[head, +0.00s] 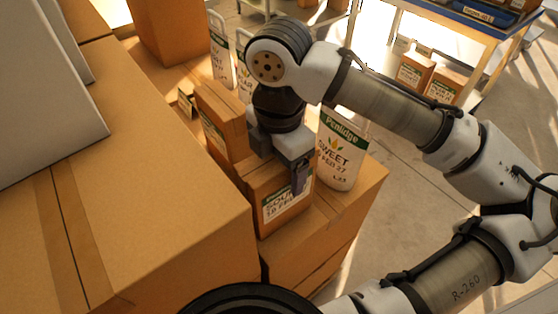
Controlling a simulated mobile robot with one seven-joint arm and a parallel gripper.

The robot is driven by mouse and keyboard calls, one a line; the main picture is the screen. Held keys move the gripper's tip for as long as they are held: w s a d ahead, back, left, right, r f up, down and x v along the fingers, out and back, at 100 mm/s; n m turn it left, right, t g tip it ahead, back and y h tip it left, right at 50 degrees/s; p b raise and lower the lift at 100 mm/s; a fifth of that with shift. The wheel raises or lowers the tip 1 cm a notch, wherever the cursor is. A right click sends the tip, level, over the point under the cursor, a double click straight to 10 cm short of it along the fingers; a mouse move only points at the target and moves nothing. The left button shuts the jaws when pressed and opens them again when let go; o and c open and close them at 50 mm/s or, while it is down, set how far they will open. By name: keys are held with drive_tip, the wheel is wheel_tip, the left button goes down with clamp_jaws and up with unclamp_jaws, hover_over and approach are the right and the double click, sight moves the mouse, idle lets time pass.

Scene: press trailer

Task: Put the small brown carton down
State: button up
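The small brown carton (284,208), with a white and green label, is near the middle of the head view, upright over a stack of large brown boxes (338,222). My gripper (281,170) points down over it, with one dark finger lying against its labelled side near the right edge. The other finger is hidden. The gripper looks shut on the carton. The carton's underside is hidden, so I cannot tell whether it touches the box below.
A white Penlidge bag (342,150) stands close to the carton's right. Another brown carton (222,124) stands behind left. A large box (150,190) rises at the left. More white bags (220,52) stand behind. Open floor (440,190) lies right, with a shelf cart (468,28) beyond.

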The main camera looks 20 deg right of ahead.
wheel_tip(320, 180, up, 12)
drive_tip(key=shift+r, duration=0.2)
idle(0.4)
idle(0.5)
